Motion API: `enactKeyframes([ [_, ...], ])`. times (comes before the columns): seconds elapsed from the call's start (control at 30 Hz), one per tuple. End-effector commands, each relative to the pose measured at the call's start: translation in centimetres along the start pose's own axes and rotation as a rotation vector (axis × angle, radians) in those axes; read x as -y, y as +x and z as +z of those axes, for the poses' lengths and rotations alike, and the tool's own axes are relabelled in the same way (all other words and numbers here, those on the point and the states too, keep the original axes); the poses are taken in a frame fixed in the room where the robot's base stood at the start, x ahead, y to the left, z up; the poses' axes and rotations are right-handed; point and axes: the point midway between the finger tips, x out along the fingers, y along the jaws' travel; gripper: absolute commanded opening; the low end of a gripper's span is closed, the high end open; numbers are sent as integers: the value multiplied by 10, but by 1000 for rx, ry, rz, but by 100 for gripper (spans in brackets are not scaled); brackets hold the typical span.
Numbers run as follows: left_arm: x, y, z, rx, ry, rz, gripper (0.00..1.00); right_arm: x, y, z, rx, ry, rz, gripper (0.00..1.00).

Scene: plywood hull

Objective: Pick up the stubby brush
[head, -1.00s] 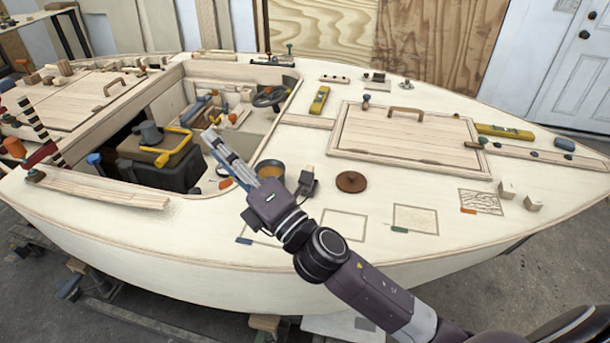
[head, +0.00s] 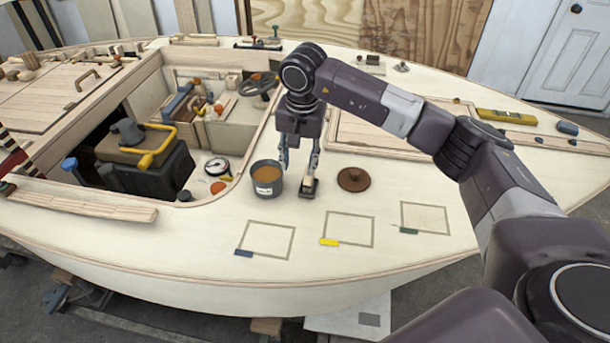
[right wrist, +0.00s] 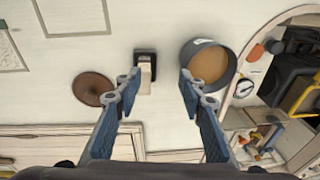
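The stubby brush (head: 309,187) stands on the pale deck, a small block with a dark base and a light wooden top. It sits between the grey pot of brown liquid (head: 267,180) and the round brown lid (head: 353,179). In the right wrist view the brush (right wrist: 146,70) shows just beyond the fingertips, nearer the left finger. My right gripper (head: 300,165) points down over the deck by the brush, open and empty. In the right wrist view the gripper (right wrist: 160,84) has its fingers wide apart. My left gripper is not in view.
The pot (right wrist: 208,64) lies close to the right finger in the right wrist view. The cockpit opening with a black box (head: 150,170) and a gauge (head: 217,167) is to the left. Marked squares (head: 348,229) on the front deck are empty.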

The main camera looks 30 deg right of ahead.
Motion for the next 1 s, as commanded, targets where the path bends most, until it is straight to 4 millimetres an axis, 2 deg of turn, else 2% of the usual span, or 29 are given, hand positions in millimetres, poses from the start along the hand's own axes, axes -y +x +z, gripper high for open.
enactKeyframes([
  [0.03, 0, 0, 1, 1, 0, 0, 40, -11, -5, -10, -23, -4, 36, 37],
  [0.1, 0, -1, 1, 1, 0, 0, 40, -20, -7, -18, -40, -7, 69, 37],
  [0.2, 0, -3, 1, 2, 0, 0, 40, -25, 1, -21, -44, -9, 86, 37],
  [0.7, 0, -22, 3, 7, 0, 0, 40, -27, 63, -20, -42, -7, 81, 37],
  [1.0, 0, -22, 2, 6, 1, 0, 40, -27, 68, -20, -44, -9, 79, 36],
])
